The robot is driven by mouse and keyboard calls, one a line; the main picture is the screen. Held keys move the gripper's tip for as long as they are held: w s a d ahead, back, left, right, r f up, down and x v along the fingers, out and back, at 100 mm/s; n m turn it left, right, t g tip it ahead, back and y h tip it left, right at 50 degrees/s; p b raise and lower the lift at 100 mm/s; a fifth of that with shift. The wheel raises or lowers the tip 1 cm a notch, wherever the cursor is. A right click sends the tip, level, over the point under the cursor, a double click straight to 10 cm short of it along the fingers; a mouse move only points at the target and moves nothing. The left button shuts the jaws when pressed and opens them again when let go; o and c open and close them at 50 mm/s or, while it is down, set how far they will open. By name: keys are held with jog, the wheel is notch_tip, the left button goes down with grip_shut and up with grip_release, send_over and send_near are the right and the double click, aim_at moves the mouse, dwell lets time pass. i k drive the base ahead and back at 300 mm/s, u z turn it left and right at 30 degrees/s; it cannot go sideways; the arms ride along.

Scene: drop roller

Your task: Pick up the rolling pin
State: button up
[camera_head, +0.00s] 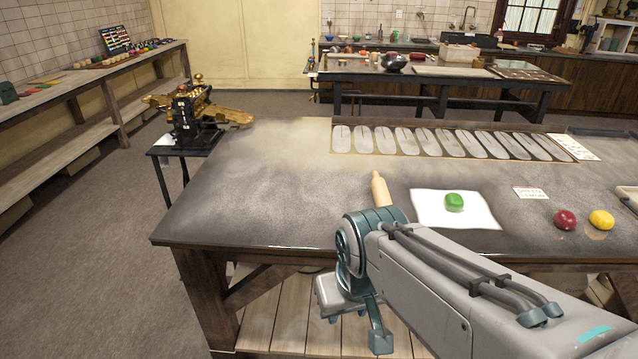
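The rolling pin (379,188) is pale wood and lies on the dark, flour-dusted worktable (260,190). Its far end shows just beyond my arm; the near part is hidden behind the arm's joint. My arm reaches in from the lower right, and its end hangs down at the table's front edge. My gripper (360,325) seems to be the grey and teal part low in front of that edge, on the near side of the pin and apart from its visible end. Its fingers do not show clearly enough to tell whether they are open.
A white sheet (425,208) with a green lump (454,202) lies right of the pin. A red lump (565,219) and a yellow lump (601,220) sit farther right. A tray of oval slabs (335,138) lies at the back. The table's left part is clear.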

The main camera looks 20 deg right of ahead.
aim_at(380, 189)
jog(key=u, duration=0.1)
jog(key=i, duration=1.05)
jog(key=z, duration=0.8)
